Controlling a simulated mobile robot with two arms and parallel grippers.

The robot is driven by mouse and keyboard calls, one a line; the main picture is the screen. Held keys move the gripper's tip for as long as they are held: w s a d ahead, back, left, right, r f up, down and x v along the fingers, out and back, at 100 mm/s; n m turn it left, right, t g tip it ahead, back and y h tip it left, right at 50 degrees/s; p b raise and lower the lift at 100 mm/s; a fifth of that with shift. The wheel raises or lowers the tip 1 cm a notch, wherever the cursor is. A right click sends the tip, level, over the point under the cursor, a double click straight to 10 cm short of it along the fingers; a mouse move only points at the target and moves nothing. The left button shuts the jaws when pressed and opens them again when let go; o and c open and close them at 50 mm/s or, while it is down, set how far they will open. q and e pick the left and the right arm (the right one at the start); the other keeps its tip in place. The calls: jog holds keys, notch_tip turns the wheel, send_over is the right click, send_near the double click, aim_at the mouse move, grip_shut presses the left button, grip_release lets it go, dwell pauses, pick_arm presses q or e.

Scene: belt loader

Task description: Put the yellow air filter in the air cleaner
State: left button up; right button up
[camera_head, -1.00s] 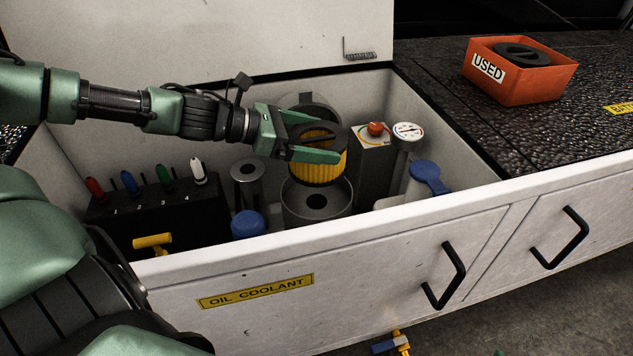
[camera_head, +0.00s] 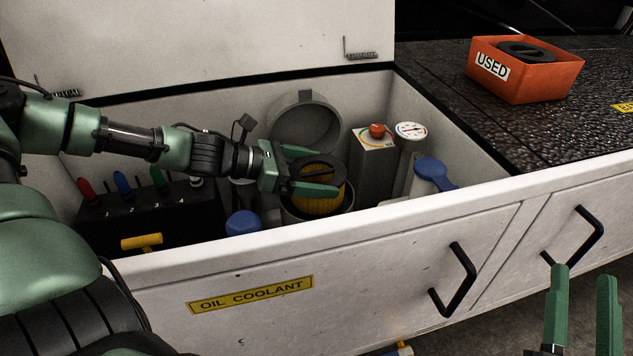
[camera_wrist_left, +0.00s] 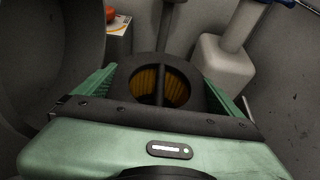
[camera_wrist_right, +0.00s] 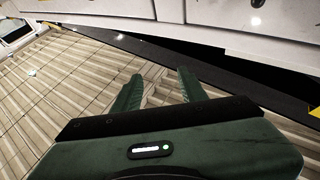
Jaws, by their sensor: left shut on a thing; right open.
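The yellow air filter (camera_head: 318,203) has a black top ring and sits partly down inside the grey round air cleaner housing (camera_head: 292,216). My left gripper (camera_head: 320,181) is shut on the filter's upper part, with one finger on each side. The filter also shows in the left wrist view (camera_wrist_left: 163,84) between the fingers. The round grey lid (camera_head: 303,122) of the air cleaner stands open behind it. How deep the filter sits is partly hidden by the housing wall. My right gripper (camera_head: 583,290) is open and empty in front of the cabinet; the right wrist view shows its fingers (camera_wrist_right: 158,90) apart.
An orange bin (camera_head: 531,88) marked USED holds a black-topped round part on the right counter. A red-knobbed box (camera_head: 374,155), a gauge (camera_head: 411,130) and a blue cap (camera_head: 432,170) stand right of the housing. Another blue cap (camera_head: 242,222) and a lever block (camera_head: 150,215) are left.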

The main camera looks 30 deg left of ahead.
pick_arm(q)
jog(key=shift+f+b, duration=0.3)
jog(key=shift+f, duration=0.55)
pick_arm(e)
jog(key=s+r+t, duration=0.1)
jog(key=r, duration=0.1)
jog(key=s+r+t, duration=0.1)
jog(key=r, duration=0.1)
jog(key=shift+s+t+y, duration=0.2)
jog(key=shift+t+y, duration=0.1)
jog(key=shift+s+d, duration=0.1)
pick_arm(q)
jog(key=shift+f, duration=0.1)
pick_arm(e)
jog(key=shift+s+r+t, duration=0.3)
jog(key=shift+r+t, duration=0.05)
jog(key=shift+t, duration=0.05)
pick_arm(q)
jog(key=o, duration=1.2)
pick_arm(e)
jog(key=shift+s+r, duration=0.1)
jog(key=shift+r, duration=0.1)
